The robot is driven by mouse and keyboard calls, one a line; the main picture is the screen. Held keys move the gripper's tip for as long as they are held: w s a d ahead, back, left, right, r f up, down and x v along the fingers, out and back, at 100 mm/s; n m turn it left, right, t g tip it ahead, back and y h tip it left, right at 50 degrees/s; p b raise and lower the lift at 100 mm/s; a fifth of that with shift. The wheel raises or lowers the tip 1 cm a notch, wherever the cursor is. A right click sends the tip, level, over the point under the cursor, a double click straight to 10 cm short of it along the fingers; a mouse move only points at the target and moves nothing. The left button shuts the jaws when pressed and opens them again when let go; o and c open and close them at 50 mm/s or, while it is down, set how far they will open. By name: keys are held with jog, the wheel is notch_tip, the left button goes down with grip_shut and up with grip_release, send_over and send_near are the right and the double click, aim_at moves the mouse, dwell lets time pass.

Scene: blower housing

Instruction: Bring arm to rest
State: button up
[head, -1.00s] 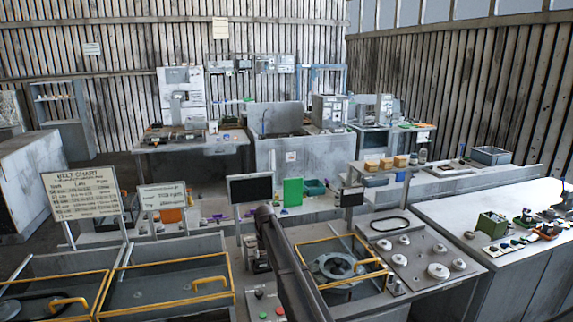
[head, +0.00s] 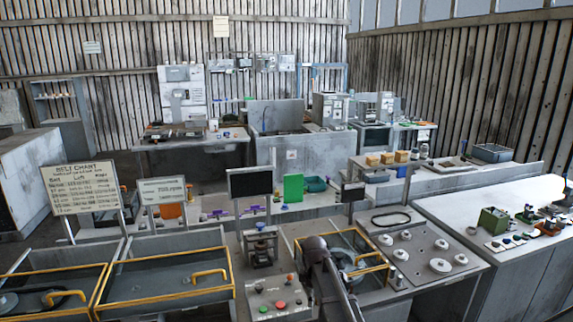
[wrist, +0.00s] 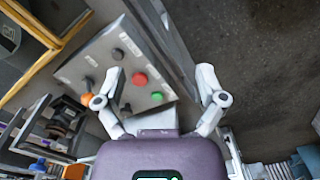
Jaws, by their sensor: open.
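My gripper (wrist: 160,82) shows in the wrist view with its two fingers spread wide and nothing between them. Past the left finger is a grey control box (wrist: 85,68) with a red button (wrist: 139,79), a green button (wrist: 157,97) and dark knobs. In the head view my dark arm (head: 325,270) reaches up from the bottom, in front of the yellow-framed blower housing station (head: 290,238). The gripper itself is hidden or cannot be made out in the head view. The control box also shows there (head: 262,300), left of my arm.
Yellow-framed bays (head: 165,290) stand at the left. A panel with several pulleys (head: 425,240) and a black belt (head: 391,219) lies right of my arm. A small press-like device (head: 261,245) stands behind the control box. Dark open floor (wrist: 260,50) shows in the wrist view.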

jog(key=s+d+f+m+b, duration=0.1)
jog(key=s+d+m, duration=0.3)
jog(key=s+m, duration=0.3)
jog(key=s+d+f+m+b, duration=0.1)
jog(key=s+d+m, duration=0.3)
jog(key=s+m, duration=0.4)
jog(key=shift+s+d+f+m, duration=0.3)
jog(key=shift+s+d+f, duration=0.1)
jog(key=shift+s, duration=1.7)
